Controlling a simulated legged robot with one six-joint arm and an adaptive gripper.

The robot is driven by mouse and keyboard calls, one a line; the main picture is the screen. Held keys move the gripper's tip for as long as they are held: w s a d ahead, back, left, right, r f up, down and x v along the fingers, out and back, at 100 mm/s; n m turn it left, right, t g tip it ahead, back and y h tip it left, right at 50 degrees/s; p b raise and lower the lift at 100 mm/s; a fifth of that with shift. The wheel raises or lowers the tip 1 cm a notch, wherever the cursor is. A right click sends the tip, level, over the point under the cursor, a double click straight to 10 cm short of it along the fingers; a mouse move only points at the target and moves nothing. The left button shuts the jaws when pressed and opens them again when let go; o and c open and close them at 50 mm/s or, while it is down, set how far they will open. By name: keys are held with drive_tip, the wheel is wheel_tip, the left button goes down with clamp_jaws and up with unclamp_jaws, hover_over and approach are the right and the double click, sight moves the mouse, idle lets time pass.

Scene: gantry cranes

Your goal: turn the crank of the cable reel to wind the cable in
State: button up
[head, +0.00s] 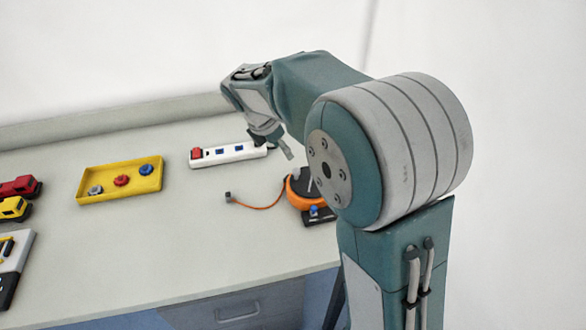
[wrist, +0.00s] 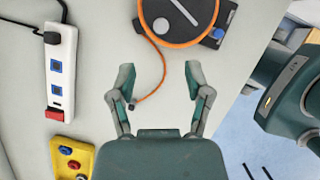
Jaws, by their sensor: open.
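The cable reel (head: 297,198) has an orange rim and a dark base, and sits near the table's front edge in the head view, partly hidden by my arm. In the wrist view the reel (wrist: 180,40) is cut off at the top edge; its dark face carries a light grey bar, likely the crank (wrist: 184,12), and a round grey piece. The orange cable (wrist: 161,73) curves out to a small dark plug (wrist: 132,106), lying loose on the table. My gripper (wrist: 160,73) is open and empty, above the table, with the reel beyond its fingertips. It also shows in the head view (head: 278,143).
A white power strip (head: 228,154) with a red switch lies behind the reel. A yellow tray (head: 120,181) with several coloured knobs is at left, with toy trucks (head: 15,198) farther left. A blue piece (wrist: 219,33) sits on the reel's base. The front-middle tabletop is clear.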

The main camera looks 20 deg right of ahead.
sight(295, 169)
drive_tip(key=x, duration=1)
clamp_jaws()
